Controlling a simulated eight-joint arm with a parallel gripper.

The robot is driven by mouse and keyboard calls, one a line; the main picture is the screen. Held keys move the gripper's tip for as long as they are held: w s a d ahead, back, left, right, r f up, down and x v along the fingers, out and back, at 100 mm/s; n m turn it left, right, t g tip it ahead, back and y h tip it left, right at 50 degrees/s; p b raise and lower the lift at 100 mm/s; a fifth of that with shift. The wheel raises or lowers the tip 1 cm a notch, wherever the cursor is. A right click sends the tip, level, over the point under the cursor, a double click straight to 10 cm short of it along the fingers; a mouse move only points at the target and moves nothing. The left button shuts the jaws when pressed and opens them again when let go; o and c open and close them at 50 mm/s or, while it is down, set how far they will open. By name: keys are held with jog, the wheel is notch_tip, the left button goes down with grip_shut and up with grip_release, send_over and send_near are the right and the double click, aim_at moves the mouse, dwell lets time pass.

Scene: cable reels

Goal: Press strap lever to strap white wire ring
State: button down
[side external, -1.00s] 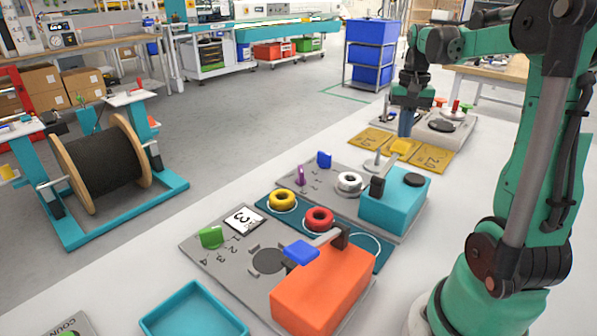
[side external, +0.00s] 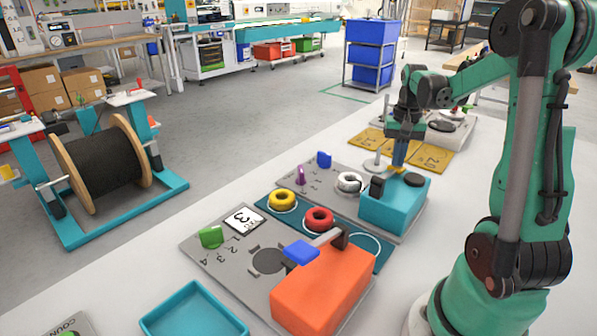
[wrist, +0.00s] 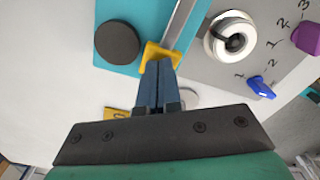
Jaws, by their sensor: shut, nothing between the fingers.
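The white wire ring (side external: 349,182) lies on the grey panel beside the teal strapping box (side external: 392,208). In the wrist view the ring (wrist: 230,38) shows a dark centre, and whether a strap is around it is unclear. The strap lever is a metal bar (wrist: 183,22) ending in a yellow pad (wrist: 160,54), at the edge of the teal box (wrist: 145,15). My gripper (side external: 397,162) is shut and empty, pointing down. Its blue fingertips (wrist: 159,68) are at the yellow pad and seem to touch it. The pad is partly hidden in the side view.
A blue knob (side external: 324,159) and a purple knob (side external: 301,175) stand on the grey panel. Yellow (side external: 282,201) and red (side external: 319,218) rings lie nearer, beside an orange box (side external: 320,288) with a blue-padded lever. Yellow numbered plates (side external: 432,157) lie behind the teal box.

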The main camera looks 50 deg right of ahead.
notch_tip(320, 180, up, 12)
dwell(0.3)
dwell(1.1)
